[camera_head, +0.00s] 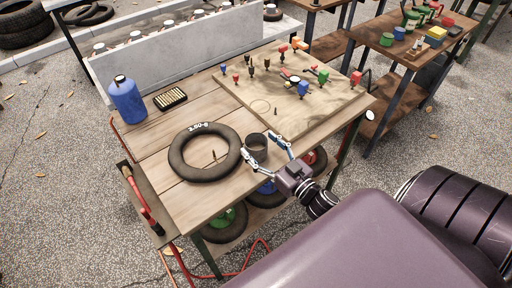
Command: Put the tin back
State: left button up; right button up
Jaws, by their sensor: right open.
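A small dark round tin (257,142) stands upright on the wooden table top, right beside the black tyre and near the board's front edge. My right gripper (262,150) reaches in from the lower right. Its fingers are spread, one at the near left of the tin and one at its right. I cannot tell whether either finger touches the tin. A drawn circle (260,106) shows on the pale wooden board, just behind the tin, and is empty. My left gripper is not in view.
The black tyre (182,164) lies flat left of the tin. A blue bottle (127,101) and a dark box of small brass pieces (170,99) stand behind it. Several coloured fittings stand on the board (236,94). A red-handled tool (139,194) is at the left edge.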

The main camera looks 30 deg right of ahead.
jog(key=shift+w+r, duration=0.1)
jog(key=shift+w, duration=0.65)
jog(key=shift+w+a, duration=0.1)
jog(key=shift+w, duration=0.25)
jog(key=shift+c, duration=1)
jog(key=c, duration=1)
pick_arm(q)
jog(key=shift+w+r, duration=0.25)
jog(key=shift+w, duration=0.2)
pick_arm(e)
jog(key=shift+o, duration=0.2)
